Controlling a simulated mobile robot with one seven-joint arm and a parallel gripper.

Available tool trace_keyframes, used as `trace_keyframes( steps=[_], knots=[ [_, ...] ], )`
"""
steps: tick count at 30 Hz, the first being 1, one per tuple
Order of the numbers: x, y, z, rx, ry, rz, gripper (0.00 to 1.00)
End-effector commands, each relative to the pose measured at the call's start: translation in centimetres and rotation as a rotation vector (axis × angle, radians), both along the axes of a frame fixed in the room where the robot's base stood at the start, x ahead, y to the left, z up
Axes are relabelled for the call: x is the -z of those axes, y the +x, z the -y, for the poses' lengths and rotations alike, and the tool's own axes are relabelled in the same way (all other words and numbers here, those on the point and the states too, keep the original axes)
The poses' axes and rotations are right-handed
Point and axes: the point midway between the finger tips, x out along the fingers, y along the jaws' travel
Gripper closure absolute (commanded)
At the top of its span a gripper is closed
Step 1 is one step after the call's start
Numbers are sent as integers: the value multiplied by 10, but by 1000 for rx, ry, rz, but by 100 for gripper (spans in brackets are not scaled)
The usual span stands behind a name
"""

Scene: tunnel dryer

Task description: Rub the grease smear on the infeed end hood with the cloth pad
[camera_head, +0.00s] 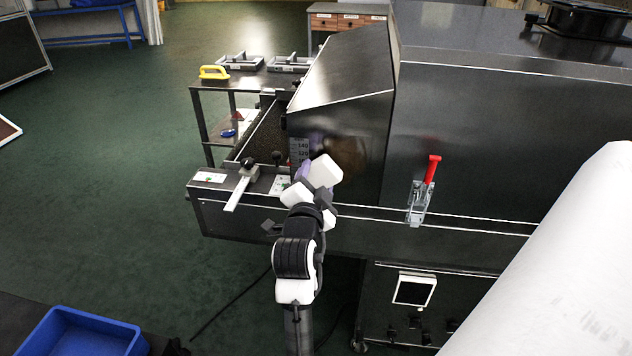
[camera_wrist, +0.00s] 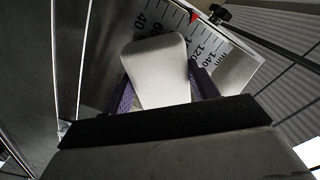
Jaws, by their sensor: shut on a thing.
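The infeed end hood (camera_head: 340,75) is a dark metal housing with a sloped top, at the centre of the head view. A brownish smear (camera_head: 350,153) shows low on its side face, just behind my gripper. Whether the pad touches the hood I cannot tell.
A millimetre scale (camera_wrist: 190,35) is beside the pad. A lever with a black knob (camera_head: 243,180) stands on the infeed ledge to the left. A red-handled clamp (camera_head: 428,185) is on the right. A side table holds a yellow-handled tool (camera_head: 214,73). A blue bin (camera_head: 75,335) is bottom left.

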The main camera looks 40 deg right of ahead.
Motion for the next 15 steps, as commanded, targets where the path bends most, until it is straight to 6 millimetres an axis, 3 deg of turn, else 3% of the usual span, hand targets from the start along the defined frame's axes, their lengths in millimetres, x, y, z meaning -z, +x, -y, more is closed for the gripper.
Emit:
trace_keyframes(
  steps=[15],
  knots=[
    [0, 7, 8, 0, 0, 0, 60]
  ],
)
